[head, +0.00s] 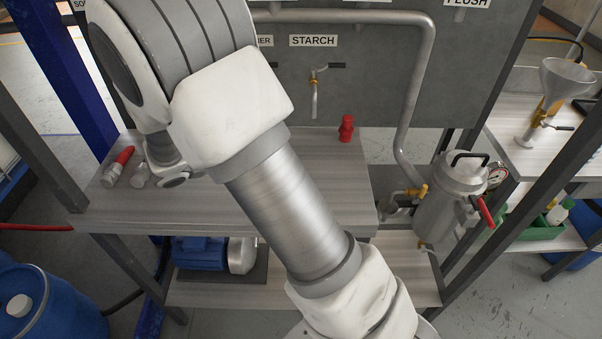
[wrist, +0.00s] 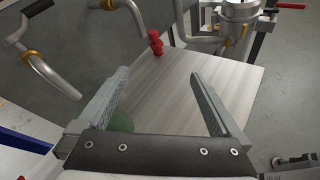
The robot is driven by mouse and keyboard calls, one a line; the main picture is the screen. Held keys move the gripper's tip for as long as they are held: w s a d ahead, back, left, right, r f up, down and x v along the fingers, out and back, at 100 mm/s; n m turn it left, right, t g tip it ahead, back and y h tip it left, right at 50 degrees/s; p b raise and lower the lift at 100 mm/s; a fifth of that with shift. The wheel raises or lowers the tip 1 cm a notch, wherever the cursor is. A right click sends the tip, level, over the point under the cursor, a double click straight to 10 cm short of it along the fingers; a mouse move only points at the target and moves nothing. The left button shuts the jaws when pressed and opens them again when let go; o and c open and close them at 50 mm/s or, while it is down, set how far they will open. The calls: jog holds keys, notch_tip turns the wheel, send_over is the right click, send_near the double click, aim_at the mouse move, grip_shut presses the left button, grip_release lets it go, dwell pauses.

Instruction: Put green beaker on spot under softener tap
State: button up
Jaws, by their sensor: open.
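My gripper (wrist: 160,73) is open in the wrist view, its two fingers apart over the pale shelf (wrist: 215,75), with nothing between the tips. A rounded green shape (wrist: 123,121), perhaps the green beaker, shows beside the left finger's base; the finger and palm hide much of it. In the head view my arm covers this area. Two taps with bent spouts show in the wrist view, one at the left (wrist: 52,72) and one nearer the middle (wrist: 128,15). In the head view the starch tap (head: 314,92) is clear; the label to its left is partly hidden. I cannot see the spot.
A red object (head: 346,128) stands on the shelf (head: 330,180) right of the starch tap. A red-and-clear item (head: 118,166) lies at the shelf's left. A metal pressure pot (head: 450,200) stands at the right, below a bent pipe (head: 415,90). Frame posts flank the shelf.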

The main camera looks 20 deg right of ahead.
jog(key=s+d+r+m+g+y, duration=0.1)
jog(key=s+r+m+g+y, duration=0.1)
jog(key=s+r+m+y, duration=0.5)
jog(key=s+d+r+m+g+y, duration=0.15)
jog(key=s+m, duration=0.35)
jog(key=s, duration=0.5)
jog(key=s+a+r+m+t+y, duration=0.3)
jog(key=s+a+m+t+y, duration=0.1)
jog(key=s+m+y, duration=0.1)
jog(key=shift+s+m, duration=0.2)
jog(key=shift+m, duration=0.1)
